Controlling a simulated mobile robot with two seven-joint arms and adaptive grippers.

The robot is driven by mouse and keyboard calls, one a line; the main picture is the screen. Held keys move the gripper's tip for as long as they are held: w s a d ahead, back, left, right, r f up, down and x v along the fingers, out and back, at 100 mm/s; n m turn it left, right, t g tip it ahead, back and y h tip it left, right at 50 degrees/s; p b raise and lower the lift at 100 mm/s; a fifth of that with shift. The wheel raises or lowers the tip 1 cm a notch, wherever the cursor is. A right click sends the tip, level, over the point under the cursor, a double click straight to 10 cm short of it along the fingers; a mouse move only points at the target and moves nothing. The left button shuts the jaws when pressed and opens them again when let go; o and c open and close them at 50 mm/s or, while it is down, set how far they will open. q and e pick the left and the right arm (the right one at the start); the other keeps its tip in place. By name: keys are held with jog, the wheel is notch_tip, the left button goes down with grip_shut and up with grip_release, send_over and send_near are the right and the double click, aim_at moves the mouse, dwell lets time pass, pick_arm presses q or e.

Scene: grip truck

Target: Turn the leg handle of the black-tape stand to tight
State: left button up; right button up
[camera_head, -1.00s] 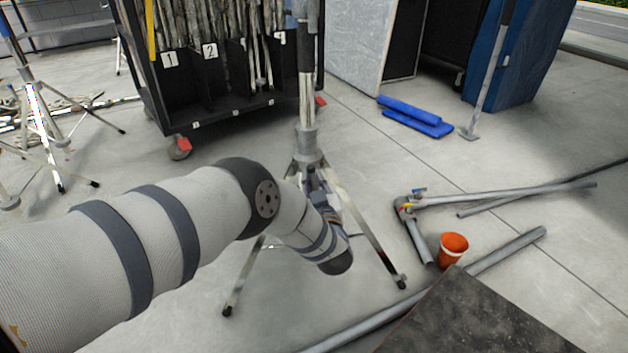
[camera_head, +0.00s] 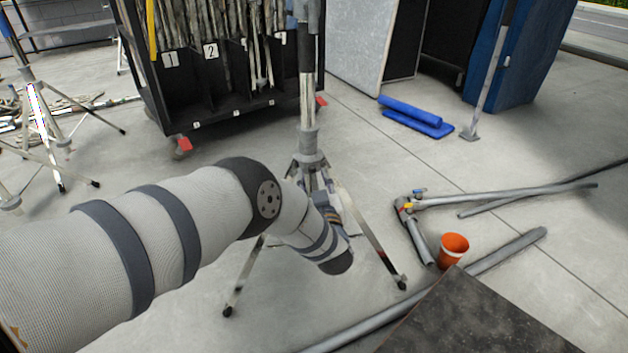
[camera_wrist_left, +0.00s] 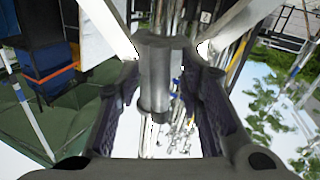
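The black-tape stand (camera_head: 307,100) stands upright in the middle of the head view, with a dark band on its column and splayed legs. My left arm reaches to its base from the left; its wrist covers part of the legs, and the gripper is mostly hidden there. In the left wrist view, my left gripper (camera_wrist_left: 160,74) has its two dark fingers apart, with a grey cylindrical part (camera_wrist_left: 157,70) of the stand between them. I cannot tell whether the fingers touch it. The leg handle cannot be made out clearly. My right gripper is not in view.
A black cart (camera_head: 225,95) with numbered bays stands behind the stand. Grey pipes (camera_head: 500,197) and an orange cup (camera_head: 453,249) are on the floor at right. A dark flat surface (camera_head: 470,320) is at the lower right. Another stand (camera_head: 45,125) is at far left.

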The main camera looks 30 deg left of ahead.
pick_arm(q)
jog(key=v, duration=1.2)
